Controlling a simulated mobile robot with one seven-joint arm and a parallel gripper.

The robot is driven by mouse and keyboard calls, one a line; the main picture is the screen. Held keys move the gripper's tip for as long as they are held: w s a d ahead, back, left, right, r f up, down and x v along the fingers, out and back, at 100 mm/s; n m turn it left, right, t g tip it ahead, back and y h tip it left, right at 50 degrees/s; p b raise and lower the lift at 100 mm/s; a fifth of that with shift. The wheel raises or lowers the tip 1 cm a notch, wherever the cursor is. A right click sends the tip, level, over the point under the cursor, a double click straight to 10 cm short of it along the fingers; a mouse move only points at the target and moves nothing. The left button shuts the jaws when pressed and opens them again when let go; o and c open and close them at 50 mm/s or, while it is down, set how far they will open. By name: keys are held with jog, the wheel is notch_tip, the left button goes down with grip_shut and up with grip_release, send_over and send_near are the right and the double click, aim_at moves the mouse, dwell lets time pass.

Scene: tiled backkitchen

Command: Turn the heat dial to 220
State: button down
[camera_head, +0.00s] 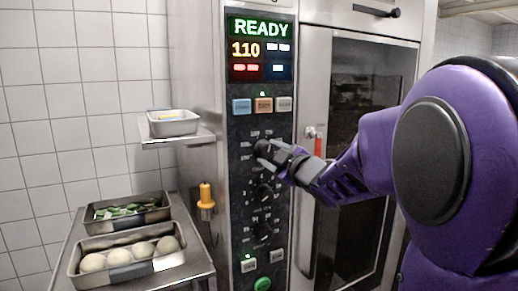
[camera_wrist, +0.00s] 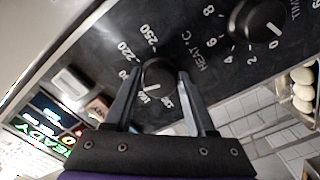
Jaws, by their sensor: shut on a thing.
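The heat dial (camera_head: 261,147) is the black top knob on the oven's control panel. It also shows in the wrist view (camera_wrist: 157,77), beside the printed word HEAT. Its white pointer line is at the low end of the scale, close to a printed 100; the 220 and 250 marks are farther round. The display (camera_head: 258,48) reads READY and 110. My gripper (camera_head: 271,152) is at the dial, with one finger on each side of it in the wrist view (camera_wrist: 159,84), shut on it. The fingers partly hide the scale.
A time dial (camera_wrist: 258,20) is the neighbouring knob, below the heat dial in the head view. Buttons (camera_head: 263,105) sit above it. The oven door handle (camera_head: 308,215) is close behind my wrist. Trays of dough balls (camera_head: 127,257) and greens (camera_head: 127,210) stand at the left.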

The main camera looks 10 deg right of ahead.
jog(key=m+p, duration=0.1)
jog(key=m, duration=0.1)
jog(key=m+p, duration=0.1)
jog(key=m, duration=0.2)
jog(key=shift+a+r, duration=0.2)
jog(key=shift+r, duration=0.2)
jog(key=shift+a+f+m+p, duration=0.15)
jog(key=shift+m+p, duration=0.45)
jog(key=shift+m, duration=1.8)
jog(key=c, duration=0.6)
grip_release()
jog(key=o, duration=0.3)
jog(key=shift+w+f, duration=0.1)
jog(key=shift+f, duration=0.1)
jog(key=shift+o, duration=0.2)
jog(key=shift+f, duration=0.15)
